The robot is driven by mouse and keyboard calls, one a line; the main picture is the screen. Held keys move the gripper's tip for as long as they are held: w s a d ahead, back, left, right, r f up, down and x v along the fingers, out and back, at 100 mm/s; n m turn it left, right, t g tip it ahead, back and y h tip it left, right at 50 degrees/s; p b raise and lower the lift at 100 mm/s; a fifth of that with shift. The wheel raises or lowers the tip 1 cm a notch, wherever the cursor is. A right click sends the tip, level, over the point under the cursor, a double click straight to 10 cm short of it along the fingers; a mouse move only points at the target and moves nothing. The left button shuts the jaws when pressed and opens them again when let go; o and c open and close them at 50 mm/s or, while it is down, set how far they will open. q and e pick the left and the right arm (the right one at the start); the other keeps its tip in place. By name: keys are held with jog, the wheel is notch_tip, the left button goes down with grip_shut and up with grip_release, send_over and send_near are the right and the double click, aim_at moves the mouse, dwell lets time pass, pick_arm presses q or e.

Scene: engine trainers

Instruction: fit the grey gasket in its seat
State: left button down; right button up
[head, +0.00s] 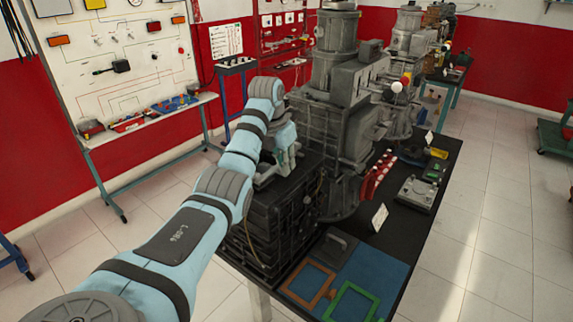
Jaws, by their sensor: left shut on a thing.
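My left gripper (284,158) reaches down over the top of a black ribbed block (268,218) beside the engine. It is shut on a thin grey piece (266,180) that looks like the grey gasket. The gripper and arm hide most of this piece, and I cannot tell whether it touches the block below. The seat cannot be made out clearly from here. An orange frame gasket (291,293) and a green frame gasket (375,304) lie on a blue mat (368,268) at the table's front. My right gripper is not in view.
The grey engine (338,95) stands tall just right of the gripper. The dark table (437,155) also holds red parts (378,176), a white card (379,217) and a metal plate (416,194). A wiring board (125,60) stands at the left.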

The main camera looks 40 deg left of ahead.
pick_arm(q)
jog(key=shift+f, duration=0.9)
dwell(0.3)
jog(key=c, duration=1.5)
grip_release()
jog(key=shift+c, duration=0.2)
